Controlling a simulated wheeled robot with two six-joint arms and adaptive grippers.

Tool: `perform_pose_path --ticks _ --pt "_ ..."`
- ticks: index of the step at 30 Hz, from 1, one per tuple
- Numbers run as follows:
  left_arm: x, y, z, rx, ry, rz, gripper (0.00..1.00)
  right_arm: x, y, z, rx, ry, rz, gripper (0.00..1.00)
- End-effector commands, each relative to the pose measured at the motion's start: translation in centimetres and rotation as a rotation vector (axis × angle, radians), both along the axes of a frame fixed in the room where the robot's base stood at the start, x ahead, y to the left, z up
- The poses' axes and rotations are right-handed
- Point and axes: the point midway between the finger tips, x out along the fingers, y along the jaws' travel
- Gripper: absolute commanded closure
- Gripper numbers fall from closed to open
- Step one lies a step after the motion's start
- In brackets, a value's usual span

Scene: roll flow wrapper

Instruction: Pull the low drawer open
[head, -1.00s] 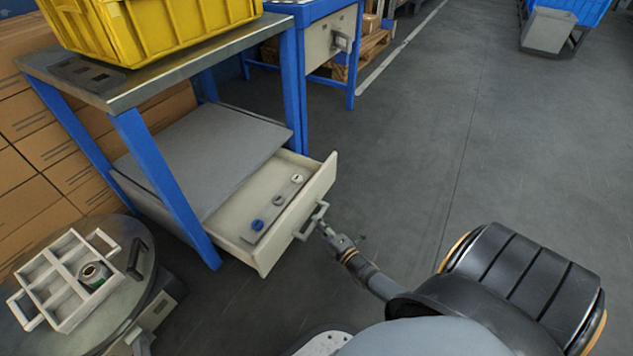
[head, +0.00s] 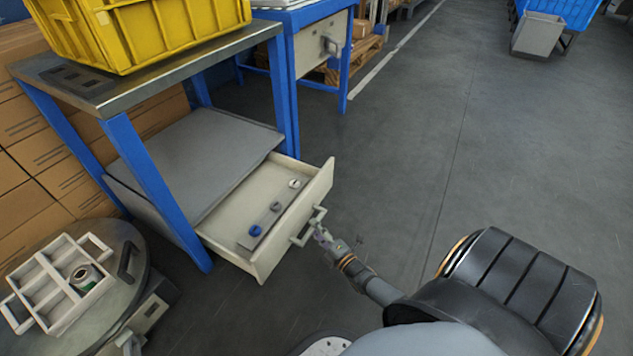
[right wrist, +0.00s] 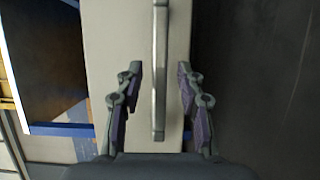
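The low drawer (head: 284,222) under the steel-topped blue table is pulled out, its cream front facing right. Its bar handle (head: 308,227) also shows in the right wrist view (right wrist: 160,70), running lengthwise between the fingers. My right gripper (head: 322,234) is at the handle. In the right wrist view (right wrist: 159,90) its two fingers are apart, one on each side of the bar, with a visible gap on both sides. Inside the drawer a grey strip (head: 265,228) carries a blue, a grey and a white round piece. My left gripper is not in view.
A yellow crate (head: 150,30) stands on the table top (head: 110,98). A grey shelf (head: 205,150) lies above the drawer. A white compartment tray (head: 50,300) holding a small roll (head: 83,277) is at lower left. The floor (head: 430,150) to the right is clear.

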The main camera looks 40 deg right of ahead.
Motion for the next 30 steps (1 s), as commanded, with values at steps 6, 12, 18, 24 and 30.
perform_pose_path --ticks 6,12,18,24,30 --pt "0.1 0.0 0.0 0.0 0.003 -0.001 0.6 -0.2 0.0 0.0 -0.001 0.0 0.0 0.62" --pt "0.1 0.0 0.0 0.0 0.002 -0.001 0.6 -3.5 0.0 -0.1 0.0 0.004 0.001 0.62" --pt "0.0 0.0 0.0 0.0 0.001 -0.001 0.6 -8.4 0.0 -0.1 0.0 0.003 0.001 0.62" --pt "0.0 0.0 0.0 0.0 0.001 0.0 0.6 -11.4 0.0 0.0 0.0 0.002 0.0 0.62" --pt "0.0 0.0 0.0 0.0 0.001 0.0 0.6 -12.0 0.0 0.0 0.0 -0.001 0.0 0.62"
